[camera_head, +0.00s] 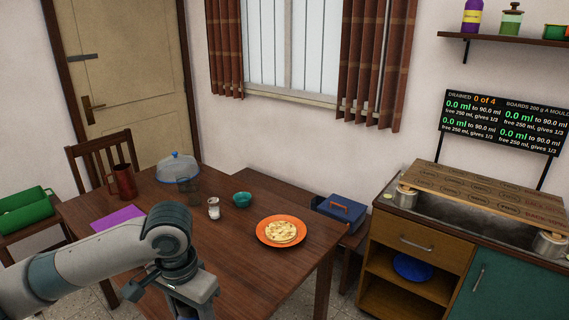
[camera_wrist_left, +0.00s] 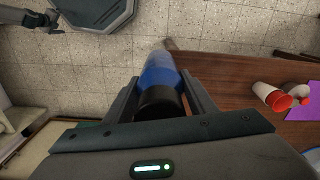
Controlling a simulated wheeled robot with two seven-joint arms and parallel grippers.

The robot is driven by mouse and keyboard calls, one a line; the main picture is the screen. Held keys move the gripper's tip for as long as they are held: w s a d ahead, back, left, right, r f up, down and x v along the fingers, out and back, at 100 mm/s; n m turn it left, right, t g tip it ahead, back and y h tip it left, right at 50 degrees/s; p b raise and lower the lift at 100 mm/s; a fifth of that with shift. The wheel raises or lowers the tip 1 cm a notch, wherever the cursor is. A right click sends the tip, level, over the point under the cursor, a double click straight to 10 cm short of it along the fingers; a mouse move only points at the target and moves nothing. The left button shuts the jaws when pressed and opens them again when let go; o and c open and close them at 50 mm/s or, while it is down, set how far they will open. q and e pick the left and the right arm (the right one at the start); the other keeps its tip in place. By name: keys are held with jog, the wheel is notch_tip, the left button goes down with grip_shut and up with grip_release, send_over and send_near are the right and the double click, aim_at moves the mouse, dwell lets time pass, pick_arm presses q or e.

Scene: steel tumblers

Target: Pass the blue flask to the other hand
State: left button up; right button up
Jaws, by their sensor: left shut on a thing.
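The blue flask (camera_wrist_left: 160,68) has a black end (camera_wrist_left: 158,103) nearest the camera in the left wrist view. My left gripper (camera_wrist_left: 161,80) is shut on it, with one finger on either side. The flask is held above the tiled floor, beside the edge of the wooden table. In the head view my left wrist (camera_head: 188,285) is at the lower left, in front of the table.
The wooden table (camera_head: 240,262) holds a red jug (camera_head: 122,182), purple mat (camera_head: 117,218), clear dome (camera_head: 178,167), teal bowl (camera_head: 242,200) and orange plate (camera_head: 268,240) with flat food. A blue box (camera_head: 340,207) and a cabinet with a sink (camera_head: 460,205) stand to the right.

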pick_arm(q)
jog(key=s+a+n, duration=0.1)
jog(key=s+n, duration=0.1)
jog(key=s+a+n, duration=0.1)
jog(key=s+n, duration=0.1)
jog(key=n, duration=0.1)
jog(key=shift+a, duration=0.2)
dwell(0.5)
jog(key=w+d+r+m, duration=0.2)
jog(key=w+d+m, duration=0.2)
jog(key=d, duration=0.9)
jog(key=w+d+r+m, duration=0.2)
jog(key=w+d, duration=0.3)
jog(key=d, duration=0.7)
jog(key=shift+d+m, duration=0.4)
jog(key=shift+m, duration=0.5)
jog(key=shift+w, duration=0.1)
